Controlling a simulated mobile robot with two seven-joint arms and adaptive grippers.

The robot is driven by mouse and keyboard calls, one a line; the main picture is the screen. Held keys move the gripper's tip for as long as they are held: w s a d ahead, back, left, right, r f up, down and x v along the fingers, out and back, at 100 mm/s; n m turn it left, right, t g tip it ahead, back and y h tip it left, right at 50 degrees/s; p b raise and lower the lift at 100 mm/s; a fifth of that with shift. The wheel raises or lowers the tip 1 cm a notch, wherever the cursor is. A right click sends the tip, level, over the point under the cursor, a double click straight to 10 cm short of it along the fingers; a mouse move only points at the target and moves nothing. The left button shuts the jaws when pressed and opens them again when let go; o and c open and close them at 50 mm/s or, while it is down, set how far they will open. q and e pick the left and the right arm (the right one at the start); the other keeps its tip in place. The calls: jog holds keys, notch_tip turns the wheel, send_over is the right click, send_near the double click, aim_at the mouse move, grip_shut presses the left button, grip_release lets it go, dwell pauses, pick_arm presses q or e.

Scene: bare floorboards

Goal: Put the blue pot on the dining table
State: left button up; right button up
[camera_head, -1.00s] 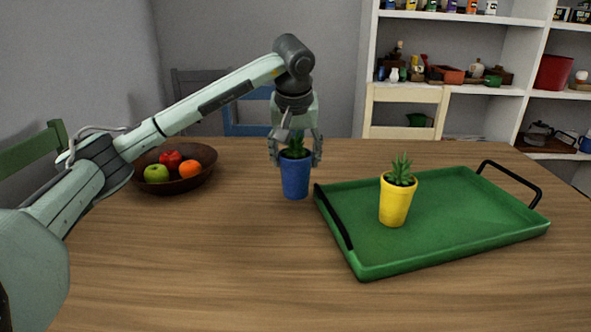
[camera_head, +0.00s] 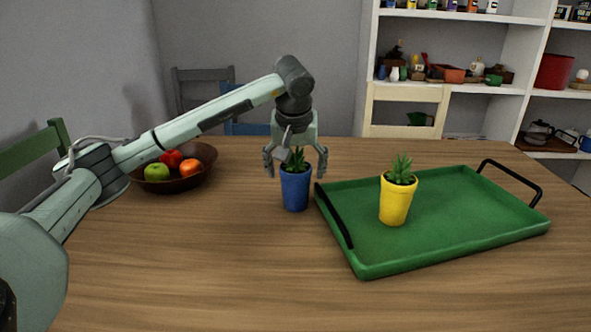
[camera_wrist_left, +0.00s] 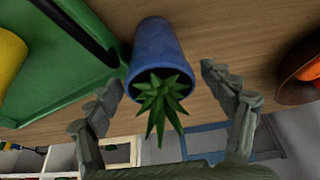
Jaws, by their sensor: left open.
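The blue pot (camera_head: 295,192) with a small green plant stands upright on the wooden dining table (camera_head: 200,260), just left of the green tray. My left gripper (camera_head: 296,170) is open above the pot, with its fingers spread on either side of the plant and apart from the pot. In the left wrist view the blue pot (camera_wrist_left: 157,48) and its plant show between the open fingers (camera_wrist_left: 165,88), which do not touch it. My right gripper is not in view.
A green tray (camera_head: 460,235) with black handles holds a yellow potted plant (camera_head: 396,203). A wooden bowl (camera_head: 205,168) of fruit stands at the left. Chairs and a white shelf (camera_head: 470,88) stand behind. The front of the table is clear.

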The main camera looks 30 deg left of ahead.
pick_arm(q)
jog(key=v, duration=1.2)
jog(key=shift+w+r, duration=0.1)
